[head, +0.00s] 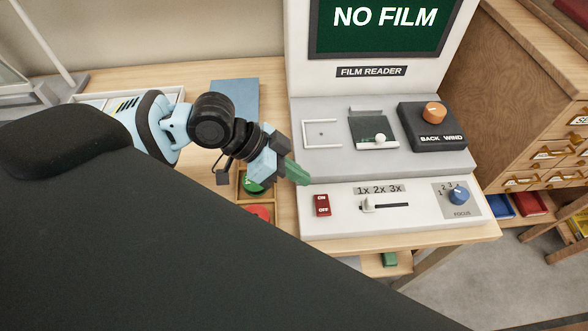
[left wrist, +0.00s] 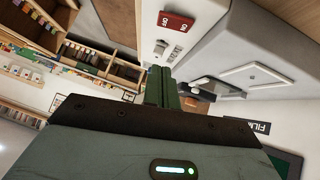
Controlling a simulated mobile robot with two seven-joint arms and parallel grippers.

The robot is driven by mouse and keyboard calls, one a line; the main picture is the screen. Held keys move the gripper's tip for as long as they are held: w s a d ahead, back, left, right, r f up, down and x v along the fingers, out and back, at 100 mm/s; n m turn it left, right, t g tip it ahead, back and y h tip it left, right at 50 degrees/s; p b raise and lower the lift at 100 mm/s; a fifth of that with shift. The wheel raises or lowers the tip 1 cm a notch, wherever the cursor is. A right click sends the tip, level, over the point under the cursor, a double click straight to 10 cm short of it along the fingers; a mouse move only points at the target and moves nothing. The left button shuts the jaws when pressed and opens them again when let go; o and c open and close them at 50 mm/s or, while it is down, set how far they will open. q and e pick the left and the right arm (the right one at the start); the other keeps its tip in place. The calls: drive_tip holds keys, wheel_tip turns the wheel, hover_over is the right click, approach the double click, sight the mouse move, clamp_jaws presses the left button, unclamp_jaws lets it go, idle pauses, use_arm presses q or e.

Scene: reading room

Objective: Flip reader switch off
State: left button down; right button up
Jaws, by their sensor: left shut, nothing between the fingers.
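The film reader (head: 385,215) stands on the wooden table, its screen reading "NO FILM". Its red rocker switch (head: 322,205), marked ON at the top and OFF at the bottom, is on the front panel at the left. The switch also shows near the top of the left wrist view (left wrist: 175,21). My left gripper (head: 297,174) is shut and empty, its green fingertips just above and left of the switch, apart from it in the wrist view. Which side of the rocker is pressed in is hard to tell. My right gripper is not in view.
The front panel also has a zoom slider (head: 367,205) and a blue focus knob (head: 459,195). An orange BACK/WIND knob (head: 434,112) sits above. A wooden tray with a green round item (head: 252,184) and a red one lies under my left arm. Wooden drawers (head: 550,150) stand at right.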

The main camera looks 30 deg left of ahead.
use_arm(q)
hover_over(319, 207)
drive_tip(key=f, duration=0.4)
drive_tip(key=shift+w+a+f, duration=0.2)
drive_tip(key=shift+f, duration=0.05)
wheel_tip(319, 207, down, 2)
drive_tip(key=shift+s+d+f, duration=0.1)
drive_tip(key=shift+d+f, duration=0.05)
drive_tip(key=shift+f, duration=0.05)
drive_tip(key=shift+s+d+f, duration=0.1)
drive_tip(key=shift+s+f, duration=0.05)
drive_tip(key=shift+f, duration=0.7)
